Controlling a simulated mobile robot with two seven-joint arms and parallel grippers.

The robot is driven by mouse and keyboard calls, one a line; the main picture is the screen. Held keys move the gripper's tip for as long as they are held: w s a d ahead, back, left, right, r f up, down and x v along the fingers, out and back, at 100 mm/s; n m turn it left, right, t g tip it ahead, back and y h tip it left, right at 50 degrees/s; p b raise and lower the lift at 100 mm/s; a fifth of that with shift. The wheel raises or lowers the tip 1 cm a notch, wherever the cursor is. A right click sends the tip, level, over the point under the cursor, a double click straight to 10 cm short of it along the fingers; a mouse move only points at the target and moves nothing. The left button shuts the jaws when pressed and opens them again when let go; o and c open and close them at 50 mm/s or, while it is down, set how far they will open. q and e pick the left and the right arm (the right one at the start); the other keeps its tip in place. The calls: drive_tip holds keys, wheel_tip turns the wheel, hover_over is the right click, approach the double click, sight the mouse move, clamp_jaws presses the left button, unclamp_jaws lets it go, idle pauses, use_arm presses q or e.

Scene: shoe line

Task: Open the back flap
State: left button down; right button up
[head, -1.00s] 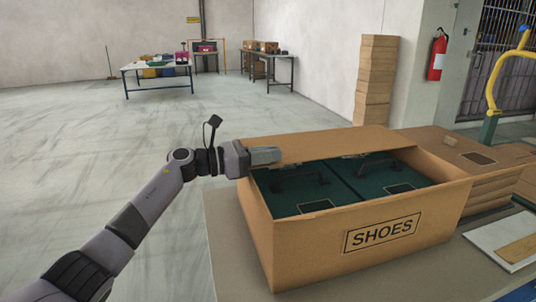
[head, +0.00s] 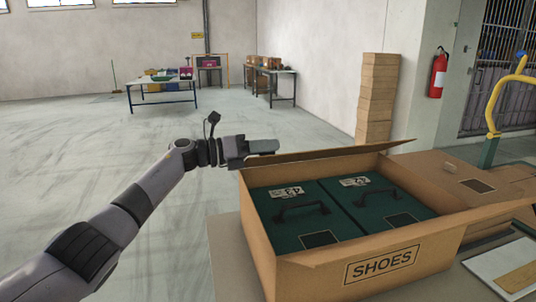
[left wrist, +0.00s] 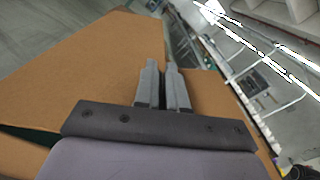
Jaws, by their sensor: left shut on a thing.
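The brown cardboard box marked SHOES (head: 430,250) stands on a table. Its back flap (head: 330,151) is lifted and tilted above the far rim, and shows as a brown sheet in the left wrist view (left wrist: 90,65). My left gripper (head: 264,147) is shut on the flap at its left end; the fingers also show in the left wrist view (left wrist: 164,88), close together over the cardboard. Inside the box lie two dark green shoe boxes (head: 340,230) with black handles and white number labels. My right gripper is not in view.
A tall carton stack (head: 376,100) stands behind. The floor to the left is clear.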

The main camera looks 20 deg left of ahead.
use_arm(q)
drive_tip(key=shift+w+a+r+n, duration=0.15)
drive_tip(key=shift+w+r+n, duration=0.1)
drive_tip(key=shift+r+n, duration=0.1)
idle(0.3)
drive_tip(key=c, duration=1.3)
unclamp_jaws()
drive_tip(key=shift+a, duration=0.1)
drive_tip(key=v, duration=0.7)
